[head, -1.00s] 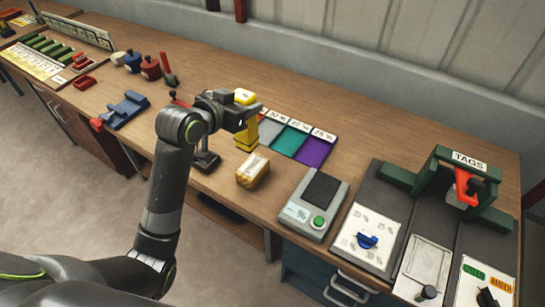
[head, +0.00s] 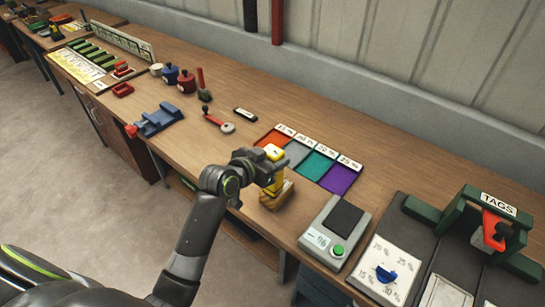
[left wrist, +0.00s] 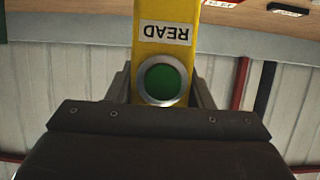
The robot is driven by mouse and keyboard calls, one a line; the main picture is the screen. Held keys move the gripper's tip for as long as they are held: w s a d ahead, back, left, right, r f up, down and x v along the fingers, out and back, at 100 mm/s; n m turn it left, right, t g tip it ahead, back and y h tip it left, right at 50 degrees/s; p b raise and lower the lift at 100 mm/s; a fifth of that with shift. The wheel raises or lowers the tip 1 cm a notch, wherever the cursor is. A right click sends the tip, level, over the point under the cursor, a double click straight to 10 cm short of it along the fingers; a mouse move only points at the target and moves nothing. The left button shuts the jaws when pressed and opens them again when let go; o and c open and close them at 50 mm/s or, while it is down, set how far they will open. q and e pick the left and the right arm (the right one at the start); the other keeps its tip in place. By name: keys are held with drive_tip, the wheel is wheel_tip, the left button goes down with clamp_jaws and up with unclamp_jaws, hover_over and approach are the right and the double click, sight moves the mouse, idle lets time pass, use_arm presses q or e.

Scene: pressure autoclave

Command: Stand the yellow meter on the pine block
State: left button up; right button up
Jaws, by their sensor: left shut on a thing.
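My left gripper (head: 262,167) is shut on the yellow meter (head: 275,186) and holds it upright over the pine block (head: 270,202). The block lies on the bench near its front edge, partly hidden by the meter and the gripper. The meter's lower end is at or just above the block's top; I cannot tell if they touch. In the left wrist view the meter (left wrist: 205,15) shows between the fingers, with a READ label upside down and a green button. My right gripper is not in view.
Coloured trays (head: 315,165) with percent labels lie behind the block. A grey scale (head: 337,232) with a dark plate stands to its right, and a green TAGS frame (head: 455,212) further right. A blue vise-like tool (head: 158,120) is to the left. Bench between is clear.

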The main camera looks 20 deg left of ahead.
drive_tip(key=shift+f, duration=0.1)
use_arm(q)
drive_tip(key=o, duration=1.3)
drive_tip(key=shift+f, duration=0.15)
drive_tip(key=shift+o, duration=0.9)
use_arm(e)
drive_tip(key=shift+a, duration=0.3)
use_arm(q)
drive_tip(key=shift+r, duration=0.25)
drive_tip(key=shift+s+a, duration=0.1)
drive_tip(key=shift+s, duration=0.2)
drive_tip(key=b+v, duration=0.1)
drive_tip(key=v, duration=1)
drive_tip(key=shift+r+b, duration=0.2)
drive_tip(key=shift+b, duration=0.15)
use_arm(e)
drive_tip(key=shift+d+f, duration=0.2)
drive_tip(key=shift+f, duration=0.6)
